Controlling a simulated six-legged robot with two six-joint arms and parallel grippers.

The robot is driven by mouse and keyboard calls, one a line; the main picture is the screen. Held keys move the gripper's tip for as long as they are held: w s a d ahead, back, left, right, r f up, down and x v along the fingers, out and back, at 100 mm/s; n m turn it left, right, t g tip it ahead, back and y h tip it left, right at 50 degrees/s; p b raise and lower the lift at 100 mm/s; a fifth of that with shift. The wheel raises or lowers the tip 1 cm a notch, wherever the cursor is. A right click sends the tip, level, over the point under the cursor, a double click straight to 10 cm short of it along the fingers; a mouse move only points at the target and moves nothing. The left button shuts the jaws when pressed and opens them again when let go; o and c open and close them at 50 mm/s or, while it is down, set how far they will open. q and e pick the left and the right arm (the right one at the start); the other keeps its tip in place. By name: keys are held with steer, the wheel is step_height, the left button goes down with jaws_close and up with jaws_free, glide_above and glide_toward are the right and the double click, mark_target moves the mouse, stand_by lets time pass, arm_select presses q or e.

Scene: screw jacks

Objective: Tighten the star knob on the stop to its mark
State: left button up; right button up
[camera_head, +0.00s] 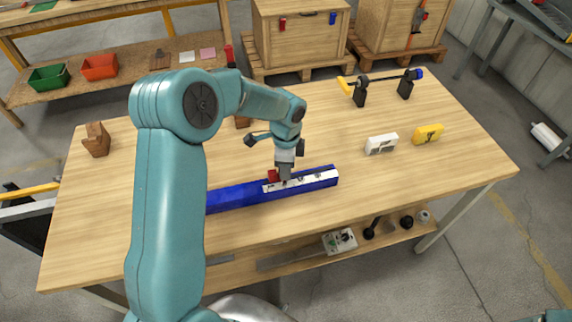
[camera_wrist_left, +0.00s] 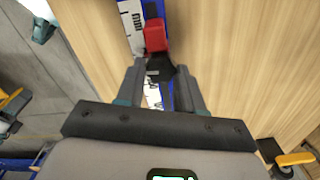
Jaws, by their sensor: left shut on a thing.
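A blue rail (camera_head: 237,196) with a white marked scale (camera_head: 318,179) lies along the front of the wooden table. A red stop (camera_head: 272,175) sits on the rail; it also shows in the left wrist view (camera_wrist_left: 155,37). My left gripper (camera_head: 284,178) points down over the rail beside the stop. In the left wrist view its two fingers (camera_wrist_left: 160,75) are shut on a black knob (camera_wrist_left: 159,66) at the stop's near side. The fingers hide much of the knob, and its mark cannot be made out.
A wooden block (camera_head: 96,140) stands at the table's left. A white device (camera_head: 381,144) and a yellow one (camera_head: 428,134) lie right. A clamp-like bar on black stands (camera_head: 385,78) is at the back.

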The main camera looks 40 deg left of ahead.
arm_select(q)
steer(key=shift+r+m, duration=0.1)
steer(key=shift+m, duration=0.7)
steer(key=o, duration=1.1)
steer(key=shift+c, duration=0.2)
step_height(320, 180, up, 16)
steer(key=shift+r+b, duration=0.2)
steer(key=shift+b, duration=0.2)
